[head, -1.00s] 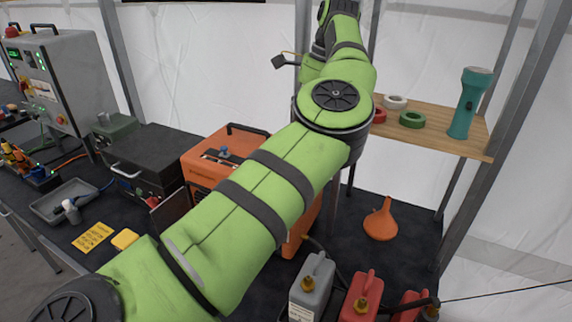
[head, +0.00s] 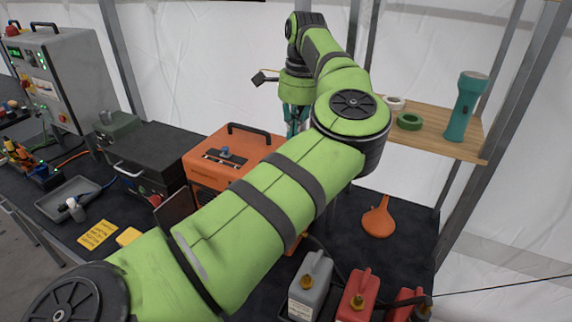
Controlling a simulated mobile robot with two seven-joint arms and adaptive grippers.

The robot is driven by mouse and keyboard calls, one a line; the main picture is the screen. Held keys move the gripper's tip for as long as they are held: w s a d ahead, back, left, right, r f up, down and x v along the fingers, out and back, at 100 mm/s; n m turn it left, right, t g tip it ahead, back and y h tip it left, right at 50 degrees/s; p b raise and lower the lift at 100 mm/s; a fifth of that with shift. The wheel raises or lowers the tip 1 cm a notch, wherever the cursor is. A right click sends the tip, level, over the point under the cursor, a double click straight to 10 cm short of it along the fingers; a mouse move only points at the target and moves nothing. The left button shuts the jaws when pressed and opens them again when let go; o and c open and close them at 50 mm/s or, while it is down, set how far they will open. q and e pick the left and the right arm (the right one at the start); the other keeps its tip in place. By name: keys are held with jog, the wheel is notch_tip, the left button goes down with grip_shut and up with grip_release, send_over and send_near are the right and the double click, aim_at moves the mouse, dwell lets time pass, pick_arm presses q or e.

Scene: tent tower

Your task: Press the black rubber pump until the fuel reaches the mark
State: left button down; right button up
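My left arm crosses the middle of the head view and bends down at the back. My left gripper (head: 294,118) points down behind the orange generator (head: 215,168), and its fingertips are largely hidden, so I cannot tell whether it is open. A black hose (head: 325,248) runs from beside the generator toward the fuel cans. A grey can (head: 312,283) and a red can (head: 357,297) stand at the bottom. I cannot make out the black rubber pump or the fuel mark. My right gripper is not in view.
An orange funnel (head: 378,218) lies on the dark table right of my arm, with clear room around it. A wooden shelf (head: 440,140) holds a teal flashlight (head: 465,108) and tape rolls. A black case (head: 150,158) and a grey tray (head: 70,197) are at left.

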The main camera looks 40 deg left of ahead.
pick_arm(q)
jog(key=shift+f, duration=0.15)
jog(key=f+b, duration=0.6)
jog(key=shift+s+a+f, duration=0.3)
jog(key=shift+f, duration=0.05)
